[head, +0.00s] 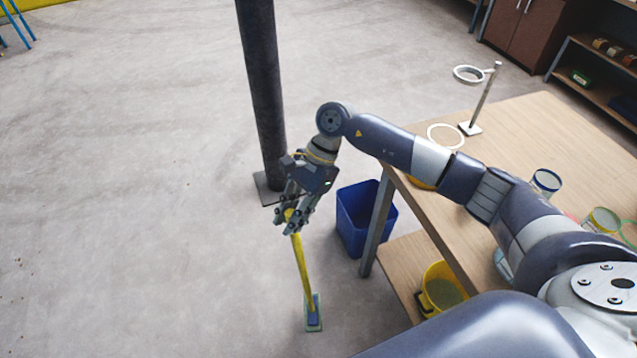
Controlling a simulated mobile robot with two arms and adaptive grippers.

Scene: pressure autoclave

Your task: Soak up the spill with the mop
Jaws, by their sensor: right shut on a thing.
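A mop (302,264) with a yellow handle stands slightly tilted, its small green and blue head (313,317) down at the grey floor. My right gripper (289,222) is shut on the top of the mop handle. I cannot tell whether the head presses on the floor or hangs just above it. No clear puddle shows; a few small brown specks (20,270) lie on the floor at the far left. My left gripper is not in view.
A dark post (262,90) on a square base stands just behind the gripper. A blue bin (364,218) is beside the wooden table (530,125) on the right. A yellow bucket (441,286) is on its lower shelf. The floor to the left is open.

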